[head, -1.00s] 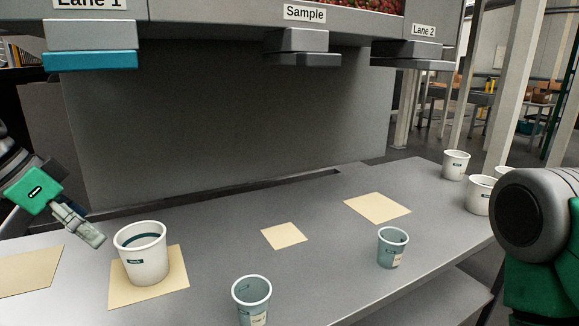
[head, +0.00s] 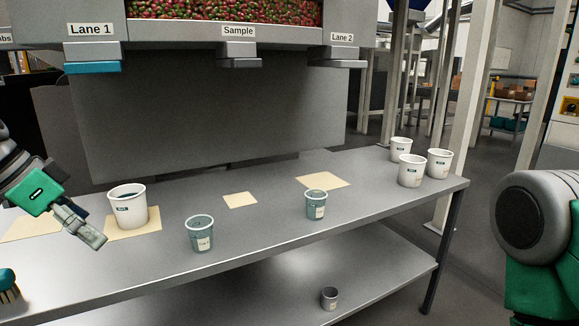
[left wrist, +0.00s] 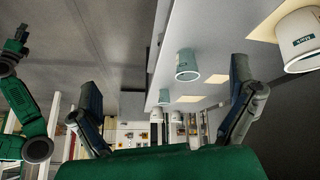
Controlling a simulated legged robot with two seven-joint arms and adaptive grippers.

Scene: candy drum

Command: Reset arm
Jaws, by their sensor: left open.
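My left gripper (head: 88,232) is at the left of the head view, above the table and beside the large white cup (head: 127,208), apart from it. In the left wrist view my left gripper (left wrist: 165,75) has its two fingers spread with nothing held between them. The white cup stands upright on a tan mat (head: 148,228). It also shows in the left wrist view (left wrist: 295,42). My right arm enters at the right of the head view; its gripper is out of frame.
Two blue-grey cups (head: 200,236) stand on the table (head: 260,224), one further right (head: 316,206). Three white cups (head: 411,170) are at its far right end. The dispenser's Lane 1 spout (head: 93,62) hangs above. A brush (head: 8,285) and lower-shelf cup (head: 330,298) also show.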

